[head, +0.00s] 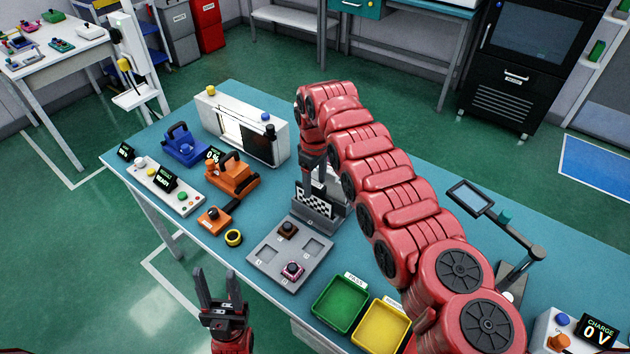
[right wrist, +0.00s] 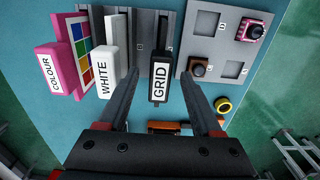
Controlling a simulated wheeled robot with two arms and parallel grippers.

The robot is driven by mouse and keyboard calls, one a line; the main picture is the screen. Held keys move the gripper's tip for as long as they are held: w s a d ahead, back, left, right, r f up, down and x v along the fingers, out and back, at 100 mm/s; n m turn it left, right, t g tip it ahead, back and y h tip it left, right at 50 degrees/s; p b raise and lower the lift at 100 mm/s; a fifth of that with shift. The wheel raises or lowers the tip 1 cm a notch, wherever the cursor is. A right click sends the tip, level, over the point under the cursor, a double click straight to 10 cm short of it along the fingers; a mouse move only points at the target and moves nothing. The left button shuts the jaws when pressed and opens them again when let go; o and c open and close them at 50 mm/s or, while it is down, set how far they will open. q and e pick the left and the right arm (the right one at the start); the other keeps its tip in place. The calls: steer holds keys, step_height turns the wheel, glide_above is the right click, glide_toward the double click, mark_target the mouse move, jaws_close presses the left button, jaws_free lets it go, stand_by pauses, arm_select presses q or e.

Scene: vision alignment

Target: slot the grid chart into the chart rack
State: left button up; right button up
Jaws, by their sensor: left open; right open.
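The grid chart (head: 317,204), a black-and-white checkered plate, appears upright at the grey chart rack (head: 318,222). In the right wrist view its black handle labelled GRID (right wrist: 160,75) shows between the open fingers of my right gripper (right wrist: 160,82), with gaps on both sides. The grey rack (right wrist: 147,32) also shows there; whether the chart is fully seated I cannot tell. The WHITE chart (right wrist: 104,70) and the pink COLOUR chart (right wrist: 62,62) stand to the left. My left gripper (head: 216,273) is open and empty in front of the table's near edge.
A grey plate (head: 262,258) with square recesses holds a brown and a pink part. A yellow-black ring (head: 233,238), an orange device (head: 232,178), a green bin (head: 341,303) and a yellow bin (head: 381,326) are nearby. My right arm hides the table behind it.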

steer(key=shift+r, duration=0.3)
step_height(320, 180, up, 5)
steer(key=shift+w+r+b, duration=0.1)
steer(key=shift+r+b, duration=0.05)
steer(key=shift+b, duration=0.8)
step_height(320, 180, up, 3)
steer(key=shift+a+r+p, duration=0.1)
steer(key=shift+a+p, duration=0.05)
steer(key=shift+p, duration=0.2)
step_height(320, 180, up, 8)
steer(key=p, duration=0.8)
steer(key=shift+r, duration=0.15)
